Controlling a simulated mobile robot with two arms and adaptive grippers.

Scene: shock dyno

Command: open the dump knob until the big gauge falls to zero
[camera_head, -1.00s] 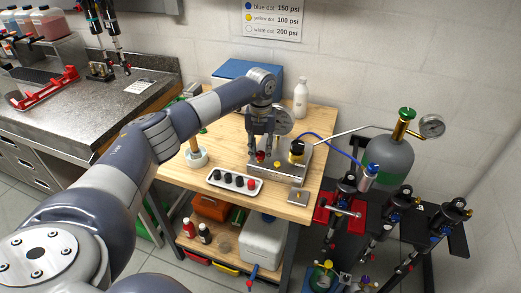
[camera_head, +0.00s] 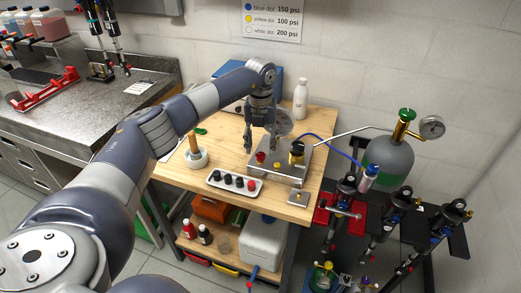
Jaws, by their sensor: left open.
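A grey metal control box (camera_head: 292,168) sits on the wooden bench. A red knob (camera_head: 260,156) is on its left part, and a black knob on a yellow base (camera_head: 297,148) is on its right part. I cannot tell by label which is the dump knob. The big round gauge (camera_head: 284,122) stands at the back of the box, partly hidden by my gripper; its needle is not readable. My left gripper (camera_head: 259,146) is open and points down, just above and behind the red knob, with nothing between its fingers. My right gripper is not in view.
A white tray with several dark knobs and a red one (camera_head: 234,185) lies in front of the box. A white bottle (camera_head: 300,98) stands behind, and a blue hose (camera_head: 325,147) runs right towards a gas cylinder (camera_head: 388,162) with a small gauge (camera_head: 431,127).

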